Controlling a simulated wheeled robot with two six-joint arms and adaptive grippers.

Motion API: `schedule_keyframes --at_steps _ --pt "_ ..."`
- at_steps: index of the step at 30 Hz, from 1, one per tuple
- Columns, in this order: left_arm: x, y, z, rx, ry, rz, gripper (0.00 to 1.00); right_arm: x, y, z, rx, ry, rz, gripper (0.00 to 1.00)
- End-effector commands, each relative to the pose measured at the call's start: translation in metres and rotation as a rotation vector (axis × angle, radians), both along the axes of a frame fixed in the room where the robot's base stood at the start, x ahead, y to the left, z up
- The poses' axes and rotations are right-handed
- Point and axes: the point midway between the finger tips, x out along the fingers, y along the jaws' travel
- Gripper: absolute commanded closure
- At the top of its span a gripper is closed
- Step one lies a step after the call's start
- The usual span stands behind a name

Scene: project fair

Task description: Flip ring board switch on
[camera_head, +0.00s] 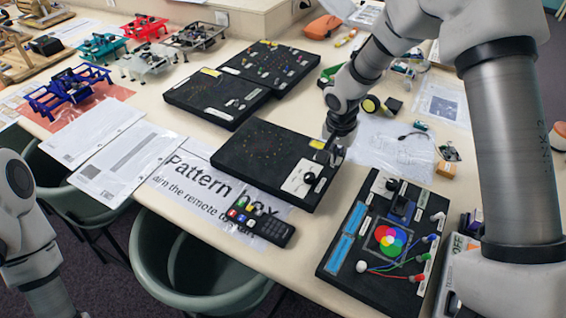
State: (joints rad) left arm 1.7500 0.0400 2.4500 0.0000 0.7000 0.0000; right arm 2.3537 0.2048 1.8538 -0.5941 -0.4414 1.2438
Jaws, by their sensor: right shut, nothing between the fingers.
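A black board (246,151) with small dots on it lies in the middle of the table; it looks like the ring board. A white plate (299,183) with a dark knob or switch sits at its right corner. My right gripper (327,156) is over the board's right edge, beside the plate, with its fingers shut and empty. Whether its tips touch the board or the switch I cannot tell. The switch's position is too small to read. My left arm shows at the lower left, but its gripper is out of view.
A board with coloured discs and wires (335,268) lies to the right. Two more black boards (200,113) lie behind. A remote (270,229) lies on a printed sign (178,178) in front. Small frame models stand at the left. A green-grey chair (160,262) stands below the table edge.

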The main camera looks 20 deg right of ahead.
Motion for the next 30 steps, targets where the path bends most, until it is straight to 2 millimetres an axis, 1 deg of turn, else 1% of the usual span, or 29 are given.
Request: schedule_keyframes --at_steps 1,11,30 --pt "0.000 0.000 -0.003 0.000 0.000 0.000 0.60 0.000 0.000 -0.003 0.000 0.000 0.000 1.00" --pt "0.000 0.000 -0.012 0.000 0.000 0.000 0.60 0.000 0.000 -0.013 0.000 0.000 0.000 1.00" --pt "0.000 0.000 0.000 0.000 0.000 0.000 0.60 0.010 0.008 -0.010 -0.001 0.000 0.001 1.00"
